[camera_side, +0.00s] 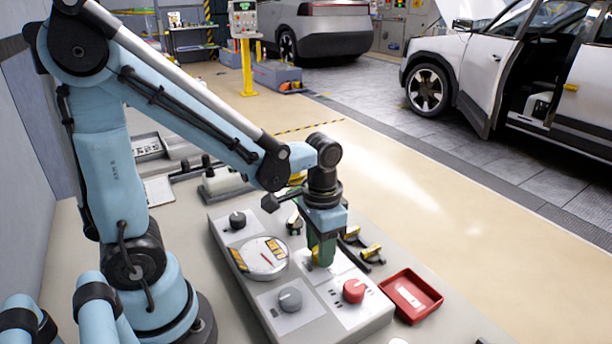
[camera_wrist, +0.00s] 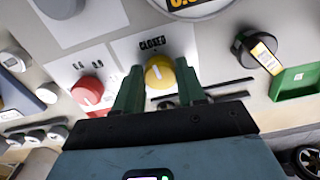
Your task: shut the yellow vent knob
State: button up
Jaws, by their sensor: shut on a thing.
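The yellow vent knob (camera_wrist: 160,74) sits on a white plate of the grey panel, between the two green fingers of my gripper (camera_wrist: 160,88) in the wrist view. The word CLOSED (camera_wrist: 152,43) is printed on the plate just beyond the knob. A pale mark on the knob's face points roughly toward that word. In the side view my gripper (camera_side: 321,262) points down at the panel (camera_side: 325,318), and only a bit of yellow shows beside the fingers. The fingers are shut on the knob.
A red knob (camera_side: 354,290) stands close to my gripper, with a grey knob (camera_side: 290,300) nearer the front. A round gauge (camera_side: 262,262) and a black knob (camera_side: 237,219) are to the left. A red tray (camera_side: 412,297) lies right of the panel.

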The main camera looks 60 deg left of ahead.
dwell(0.3)
jog(key=o, duration=1.1)
jog(key=shift+c, duration=0.2)
notch_tip(320, 180, up, 12)
dwell(0.5)
jog(key=shift+a+f+n+t, duration=0.15)
jog(key=shift+f+t, duration=0.45)
jog(key=shift+t, duration=0.6)
jog(key=shift+f+n+t, duration=0.25)
jog(key=shift+f+t, duration=0.3)
jog(key=shift+t, duration=0.65)
jog(key=shift+a+f+n+t, duration=0.15)
jog(key=shift+f+t, duration=0.45)
jog(key=shift+t, duration=0.6)
